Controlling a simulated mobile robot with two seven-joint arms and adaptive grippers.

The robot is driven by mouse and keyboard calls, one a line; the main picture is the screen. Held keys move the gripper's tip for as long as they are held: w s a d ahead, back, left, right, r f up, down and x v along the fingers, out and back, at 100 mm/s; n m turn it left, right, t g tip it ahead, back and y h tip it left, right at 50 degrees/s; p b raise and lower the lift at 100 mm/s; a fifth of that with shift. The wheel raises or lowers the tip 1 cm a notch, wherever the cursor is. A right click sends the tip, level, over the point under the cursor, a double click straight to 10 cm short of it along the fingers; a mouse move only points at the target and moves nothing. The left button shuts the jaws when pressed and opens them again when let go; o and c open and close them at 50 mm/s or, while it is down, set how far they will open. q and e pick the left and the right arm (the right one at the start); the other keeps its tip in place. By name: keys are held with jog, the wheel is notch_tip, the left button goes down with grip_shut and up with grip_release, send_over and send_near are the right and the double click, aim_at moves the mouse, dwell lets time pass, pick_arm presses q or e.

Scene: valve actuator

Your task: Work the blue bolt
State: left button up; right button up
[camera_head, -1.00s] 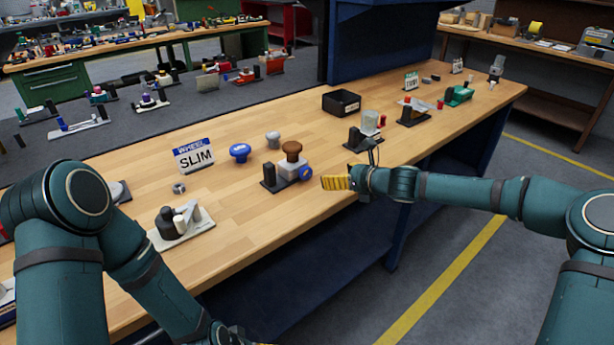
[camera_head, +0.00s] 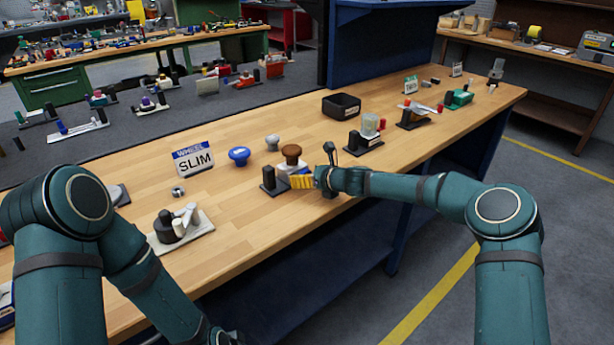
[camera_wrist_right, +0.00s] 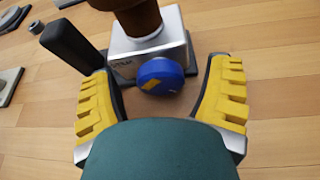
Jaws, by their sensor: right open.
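The blue bolt (camera_wrist_right: 160,76) is a round blue head with yellow marks, on the near face of a grey metal block (camera_wrist_right: 150,45) in the right wrist view. A brown knob (camera_head: 291,152) tops the block, and a black post (camera_head: 268,177) stands to its left.
A blue knob (camera_head: 239,155), a grey knob (camera_head: 272,142) and a SLIM sign (camera_head: 194,159) stand behind and left. A black bin (camera_head: 341,104) and a fixture with a clear cup (camera_head: 371,126) stand to the right. The front-left bench has another fixture (camera_head: 180,230).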

jog(key=c, duration=1.2)
jog(key=shift+s+f+n+t+h, duration=0.15)
jog(key=shift+n+t+h, duration=0.15)
jog(key=shift+n+h, duration=0.35)
jog(key=shift+a+n+t+h, duration=0.1)
jog(key=shift+n+t+h, duration=0.2)
jog(key=shift+n, duration=0.55)
jog(key=o, duration=1.2)
